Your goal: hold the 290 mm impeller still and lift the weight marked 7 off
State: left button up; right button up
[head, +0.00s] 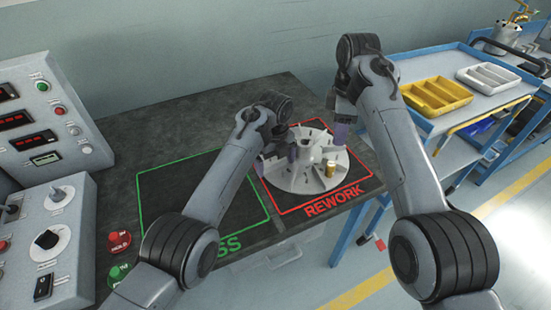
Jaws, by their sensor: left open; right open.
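The light grey impeller (298,181) lies flat inside the red REWORK outline, its vanes and raised centre hub facing up. A small brass-coloured weight (330,168) stands on its right side; any number on it is too small to read. My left gripper (279,157) is open at the impeller's left rim, and whether it touches the rim cannot be told. My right gripper (341,130) is open and empty at the impeller's back right, behind the weight and apart from it. The arms hide part of the impeller's left and back edges.
The green-outlined area (165,185) on the dark bench (120,190) is bare where visible. A control panel (45,125) and red and green buttons stand left. A blue trolley (455,55) with a yellow tray (436,95) and a grey tray (488,77) stands right.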

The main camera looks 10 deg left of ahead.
pick_arm(q)
jog(key=shift+c, duration=0.2)
jog(key=c, duration=1.4)
jog(key=shift+o, duration=0.2)
jog(key=shift+p, duration=0.5)
pick_arm(e)
jog(key=shift+r, duration=0.5)
jog(key=shift+r, duration=0.25)
pick_arm(q)
jog(key=shift+f, duration=0.2)
pick_arm(e)
jog(key=shift+c, duration=0.2)
